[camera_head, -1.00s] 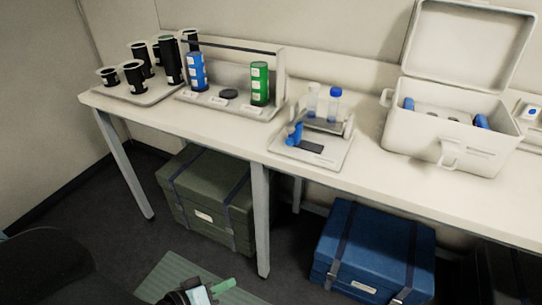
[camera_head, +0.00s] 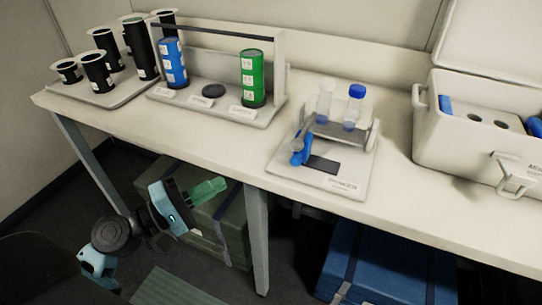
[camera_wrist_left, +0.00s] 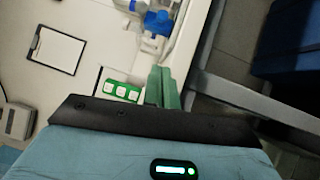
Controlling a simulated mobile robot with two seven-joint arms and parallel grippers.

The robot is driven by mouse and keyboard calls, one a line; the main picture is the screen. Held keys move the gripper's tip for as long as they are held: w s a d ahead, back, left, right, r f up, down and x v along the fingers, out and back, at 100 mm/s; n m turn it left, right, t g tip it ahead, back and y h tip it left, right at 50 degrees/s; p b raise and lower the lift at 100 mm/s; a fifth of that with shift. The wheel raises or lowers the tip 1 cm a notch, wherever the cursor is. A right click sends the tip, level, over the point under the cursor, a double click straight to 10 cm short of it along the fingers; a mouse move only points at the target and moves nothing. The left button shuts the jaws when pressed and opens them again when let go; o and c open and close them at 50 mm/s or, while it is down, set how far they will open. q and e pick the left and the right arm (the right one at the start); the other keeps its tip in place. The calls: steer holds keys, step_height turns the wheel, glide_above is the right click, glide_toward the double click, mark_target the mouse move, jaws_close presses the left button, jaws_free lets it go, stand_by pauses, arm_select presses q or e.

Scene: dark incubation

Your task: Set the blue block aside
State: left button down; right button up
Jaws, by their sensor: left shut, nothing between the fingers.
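The blue block (camera_head: 172,63), a tall piece with white labels, stands upright at the left end of a white rack (camera_head: 262,119) on the bench. A similar green block (camera_head: 253,78) stands at the rack's right end, with a dark round disc (camera_head: 213,90) between them. My left gripper (camera_head: 212,188), with green fingers, is shut and empty, in front of the bench and apart from both blocks. Its fingers (camera_wrist_left: 163,88) also show in the left wrist view, with the green block (camera_wrist_left: 121,91) beyond them. My right gripper is out of view.
Several black lidded cups stand on a tray (camera_head: 112,100) at the left. A small device (camera_head: 338,181) with a blue clamp and two vials stands right of the rack. A white open case (camera_head: 455,150) is farther right. Crates (camera_head: 345,262) stand under the bench.

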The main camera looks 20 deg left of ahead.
mark_target(273, 176)
arm_select(q)
steer(key=shift+r, duration=0.25)
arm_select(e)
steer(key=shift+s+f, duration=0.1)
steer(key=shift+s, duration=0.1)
